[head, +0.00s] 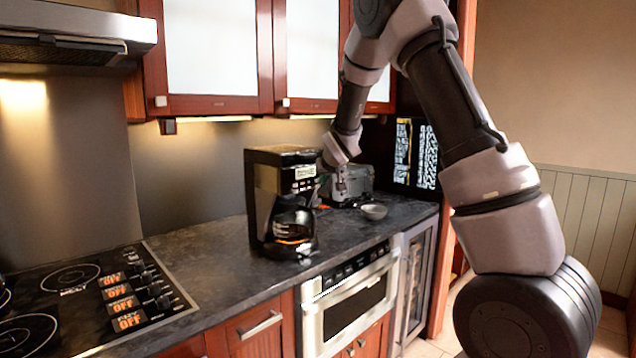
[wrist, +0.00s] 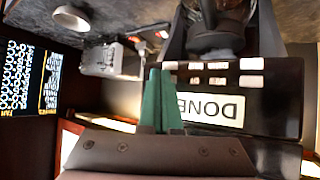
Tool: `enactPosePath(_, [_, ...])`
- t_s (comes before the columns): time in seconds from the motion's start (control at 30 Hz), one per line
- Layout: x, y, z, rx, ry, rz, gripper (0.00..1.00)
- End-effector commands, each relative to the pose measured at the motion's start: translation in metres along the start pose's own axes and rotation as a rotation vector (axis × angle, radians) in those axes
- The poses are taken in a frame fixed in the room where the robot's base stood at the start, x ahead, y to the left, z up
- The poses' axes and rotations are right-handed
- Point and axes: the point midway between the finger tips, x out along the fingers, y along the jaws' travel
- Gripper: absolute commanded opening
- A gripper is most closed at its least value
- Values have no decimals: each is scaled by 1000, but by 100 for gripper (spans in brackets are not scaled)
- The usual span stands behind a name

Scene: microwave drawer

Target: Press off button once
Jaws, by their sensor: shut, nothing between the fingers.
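A black and silver coffee maker (head: 262,200) stands on the dark counter, its glass carafe under the brew head. Its control panel (wrist: 262,103) shows in the wrist view with a lit display (wrist: 212,109) that reads DONE upside down. Two short rows of pale buttons (wrist: 217,65) lie along the panel by the display. I cannot read the button labels. My gripper (wrist: 161,72) is shut and empty, its green fingers together beside the panel's left edge. I cannot tell whether the fingertips touch the panel. In the head view the fingertips are hard to make out beside the coffee maker.
A grey toaster (head: 356,186) stands behind on the counter, with a small bowl (head: 374,212) in front of it. Cabinets (head: 207,105) hang above. A cooktop (head: 60,310) is at the left, and the counter between it and the coffee maker is clear.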

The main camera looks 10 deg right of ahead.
Motion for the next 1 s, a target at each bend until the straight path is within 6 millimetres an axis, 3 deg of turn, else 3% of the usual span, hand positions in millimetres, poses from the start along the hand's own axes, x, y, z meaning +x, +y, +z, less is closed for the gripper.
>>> enactPosePath(1.0, [-8,6,6,0,0,0,0])
